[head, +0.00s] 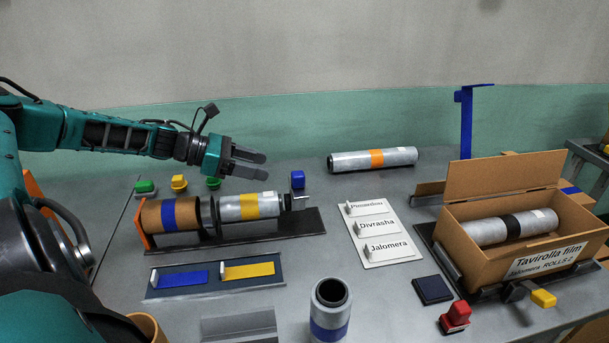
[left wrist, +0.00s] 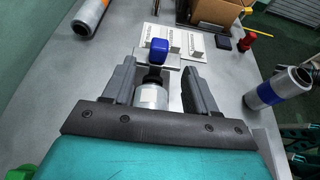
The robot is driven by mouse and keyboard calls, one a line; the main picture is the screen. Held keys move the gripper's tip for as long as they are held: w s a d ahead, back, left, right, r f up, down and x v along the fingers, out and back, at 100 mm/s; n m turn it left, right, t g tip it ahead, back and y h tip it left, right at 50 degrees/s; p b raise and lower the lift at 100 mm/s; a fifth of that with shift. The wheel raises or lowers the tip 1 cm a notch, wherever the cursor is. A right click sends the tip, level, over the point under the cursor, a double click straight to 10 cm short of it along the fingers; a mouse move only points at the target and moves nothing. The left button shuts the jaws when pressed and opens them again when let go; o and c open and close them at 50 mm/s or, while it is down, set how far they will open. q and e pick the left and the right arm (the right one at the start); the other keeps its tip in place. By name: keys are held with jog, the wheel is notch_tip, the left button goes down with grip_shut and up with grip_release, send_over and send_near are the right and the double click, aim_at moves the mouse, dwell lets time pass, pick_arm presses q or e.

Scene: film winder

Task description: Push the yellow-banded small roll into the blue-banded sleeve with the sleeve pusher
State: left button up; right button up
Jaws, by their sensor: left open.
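The yellow-banded small roll (head: 234,208) lies on a dark fixture, its left end at a dark disc beside the blue-banded sleeve (head: 154,216). The sleeve is a brown tube lying in line with the roll. The sleeve pusher, with a blue knob (head: 298,179), stands at the roll's right end. My left gripper (head: 262,165) is open and empty, above and behind the roll. In the left wrist view the blue knob (left wrist: 158,50) and the roll's pale end (left wrist: 151,97) show between the open fingers (left wrist: 155,70), below them. My right gripper is not in view.
An orange-banded roll (head: 345,162) lies behind. A white label board (head: 384,252) and an open cardboard box (head: 480,256) with a roll in it stand right. A blue-banded upright roll (head: 330,325) and a blue-and-yellow card tray (head: 215,286) are in front. Coloured buttons (head: 179,182) stand behind the sleeve.

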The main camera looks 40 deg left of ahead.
aim_at(294, 173)
pick_arm(q)
jog(key=b+x, duration=0.2)
jog(key=x, duration=0.2)
jog(key=shift+w+d+f, duration=0.1)
jog(key=shift+w+d, duration=0.35)
jog(key=shift+w, duration=0.05)
jog(key=shift+p+x, duration=0.45)
jog(key=shift+x, duration=2.95)
jog(key=shift+f, duration=0.1)
grip_shut()
